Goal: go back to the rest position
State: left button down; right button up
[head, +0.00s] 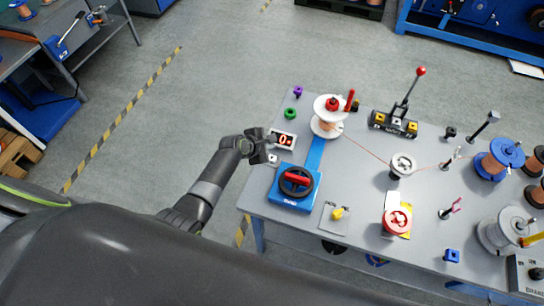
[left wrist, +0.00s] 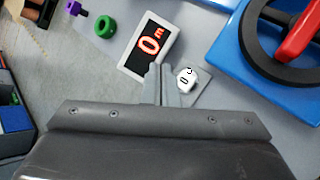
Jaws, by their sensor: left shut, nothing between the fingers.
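My left gripper (head: 270,146) is over the left edge of the grey table (head: 352,215), beside the counter display (head: 284,139) with its red zero. In the left wrist view the shut, empty fingers (left wrist: 158,85) point at the lower edge of the display (left wrist: 149,45), next to a small white dial or button (left wrist: 186,78). I cannot tell whether they touch either one. My right gripper is not in view.
A blue winder with a black wheel and red handle (head: 295,185) stands just right of my left arm. A white spool (head: 327,125), a red-knobbed lever (head: 404,95) and pulleys (head: 402,165) stand farther right.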

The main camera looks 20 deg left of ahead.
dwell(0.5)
pick_arm(q)
jog(key=s+a+r+m+g+y, duration=0.15)
jog(key=s+a+r+m, duration=0.45)
jog(key=s, duration=0.6)
jog(key=s+a+r+m+g+y, duration=0.1)
jog(key=s+a+r+m+y, duration=0.15)
jog(key=s+m, duration=0.75)
jog(key=s+a+r+m+g+y, duration=0.2)
jog(key=s+a+r+m, duration=0.3)
jog(key=s, duration=0.9)
notch_tip(320, 180, down, 28)
jog(key=g+b, duration=0.1)
jog(key=b, duration=0.4)
jog(key=s+f+b, duration=0.2)
jog(key=s+f, duration=0.5)
jog(key=f, duration=0.4)
jog(key=s+f+g+h+b, duration=0.1)
jog(key=s+f+b, duration=0.2)
jog(key=s+f, duration=0.5)
notch_tip(320, 180, down, 3)
jog(key=shift+d+r, duration=0.1)
jog(key=shift+d, duration=0.35)
